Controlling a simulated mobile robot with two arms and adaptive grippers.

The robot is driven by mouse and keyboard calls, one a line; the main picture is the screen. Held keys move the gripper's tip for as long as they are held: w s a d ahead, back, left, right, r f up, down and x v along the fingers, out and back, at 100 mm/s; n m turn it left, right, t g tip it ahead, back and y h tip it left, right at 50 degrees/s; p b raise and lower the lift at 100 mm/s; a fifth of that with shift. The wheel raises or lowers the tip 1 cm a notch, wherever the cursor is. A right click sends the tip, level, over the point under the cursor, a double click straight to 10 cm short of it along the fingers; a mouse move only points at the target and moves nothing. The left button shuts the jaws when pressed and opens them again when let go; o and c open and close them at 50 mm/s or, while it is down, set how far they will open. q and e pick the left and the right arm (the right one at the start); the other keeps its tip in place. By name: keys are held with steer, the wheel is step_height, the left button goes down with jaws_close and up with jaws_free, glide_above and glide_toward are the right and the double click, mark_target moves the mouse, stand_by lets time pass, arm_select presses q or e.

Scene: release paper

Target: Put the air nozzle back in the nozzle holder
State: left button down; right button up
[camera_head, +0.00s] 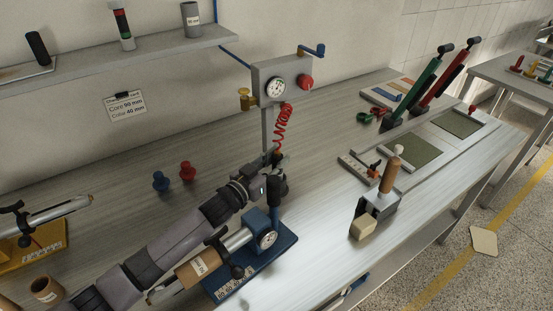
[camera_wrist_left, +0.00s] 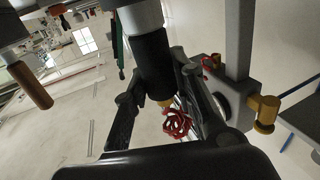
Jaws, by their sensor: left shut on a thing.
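My left gripper (camera_head: 278,178) is in front of the gauge post, at the lower end of the red coiled hose (camera_head: 282,127). In the left wrist view, its two dark fingers (camera_wrist_left: 165,112) are closed around the air nozzle, a black cylinder (camera_wrist_left: 155,62) with a pale section. A brass fitting (camera_wrist_left: 166,103) at its end meets the red coil (camera_wrist_left: 176,124). I cannot tell which part is the nozzle holder. My right gripper is not in view.
A wood-handled tool on a grey block (camera_head: 378,203) is to the right. Red and blue knobs (camera_head: 187,171) stand to the left. The bench (camera_head: 320,205) is clear between the two tools.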

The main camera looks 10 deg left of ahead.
arm_select(q)
steer(key=shift+f+b, duration=0.55)
steer(key=shift+f, duration=0.35)
steer(key=c, duration=1.3)
jaws_free()
step_height(320, 180, up, 10)
